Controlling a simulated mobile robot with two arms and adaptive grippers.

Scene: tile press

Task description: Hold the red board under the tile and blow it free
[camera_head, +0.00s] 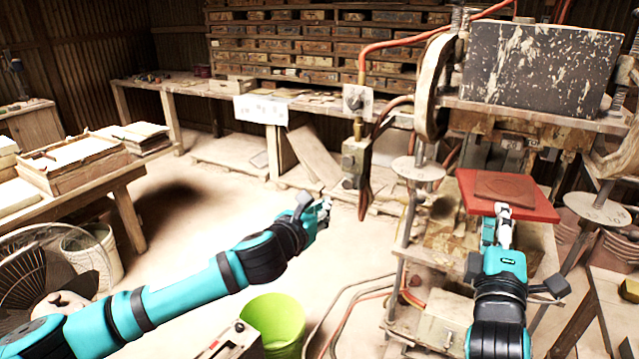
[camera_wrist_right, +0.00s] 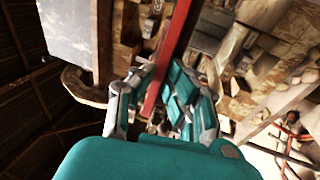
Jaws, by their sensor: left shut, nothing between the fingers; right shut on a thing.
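The red board (camera_head: 545,207) is held roughly level under the press at the right. A brown clay tile (camera_head: 506,187) lies on top of it, with a faint round pattern on its face. My right gripper (camera_head: 503,212) is shut on the board's front edge; the right wrist view shows the board (camera_wrist_right: 174,55) edge-on between the fingers (camera_wrist_right: 155,95). The tile cannot be made out there. My left gripper (camera_head: 322,212) is shut and empty, low and left of a hanging metal box (camera_head: 356,162). A valve-like fitting (camera_head: 357,103) with a red hose sits above that box.
The press (camera_head: 541,67) has a large dark plate above the board and round discs (camera_head: 418,168) on its rods. A fan (camera_head: 24,277) stands at left. Floor around my left gripper is open.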

